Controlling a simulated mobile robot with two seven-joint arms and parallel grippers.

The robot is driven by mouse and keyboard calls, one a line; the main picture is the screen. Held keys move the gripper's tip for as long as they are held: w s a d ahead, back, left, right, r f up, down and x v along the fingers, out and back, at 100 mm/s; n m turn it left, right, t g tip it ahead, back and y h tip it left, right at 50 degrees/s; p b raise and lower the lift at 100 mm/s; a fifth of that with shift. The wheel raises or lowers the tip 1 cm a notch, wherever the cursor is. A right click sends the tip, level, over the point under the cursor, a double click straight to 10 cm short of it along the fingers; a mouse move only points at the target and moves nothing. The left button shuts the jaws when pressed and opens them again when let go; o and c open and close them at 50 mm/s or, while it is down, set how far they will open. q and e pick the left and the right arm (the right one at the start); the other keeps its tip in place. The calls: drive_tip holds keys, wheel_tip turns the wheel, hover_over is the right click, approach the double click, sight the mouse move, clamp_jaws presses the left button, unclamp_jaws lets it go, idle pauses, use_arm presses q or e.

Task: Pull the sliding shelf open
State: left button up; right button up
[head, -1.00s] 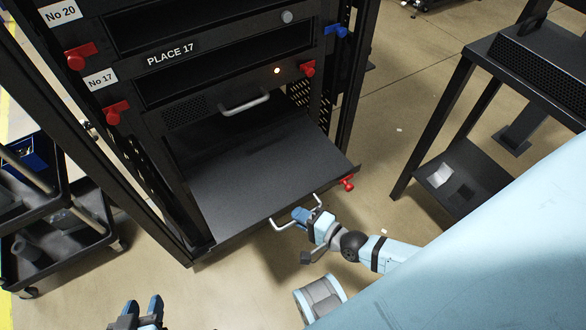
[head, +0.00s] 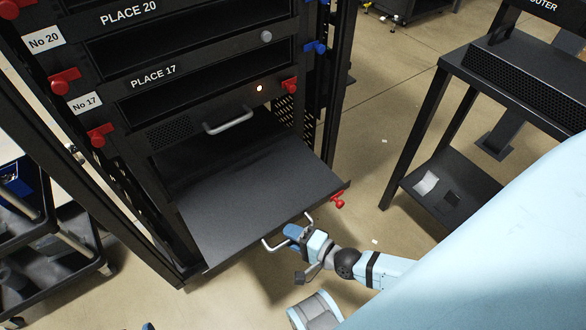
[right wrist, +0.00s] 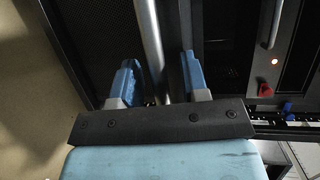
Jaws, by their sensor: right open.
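The sliding shelf (head: 255,195), a flat black plate, sticks out of the lower part of the rack, below the slot marked PLACE 17. Its silver bar handle (head: 273,246) is on the front edge. My right gripper (head: 292,233) is at this handle. In the right wrist view the handle bar (right wrist: 151,35) passes between the two blue fingers of the right gripper (right wrist: 160,78). The fingers stand apart, with a gap beside the bar. Only a tip of my left gripper (head: 148,326) shows at the bottom edge of the head view.
The black rack (head: 325,100) has red knobs, a blue knob and another silver handle (head: 229,120) above the shelf. A black cart (head: 75,250) stands at the left. A black table (head: 430,120) stands at the right. Bare floor lies between rack and table.

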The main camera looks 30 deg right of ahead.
use_arm(q)
drive_tip(key=shift+p, duration=0.5)
use_arm(e)
drive_tip(key=v, duration=0.7)
drive_tip(key=shift+s, duration=0.2)
drive_tip(key=shift+d+r, duration=0.1)
drive_tip(key=shift+d, duration=0.05)
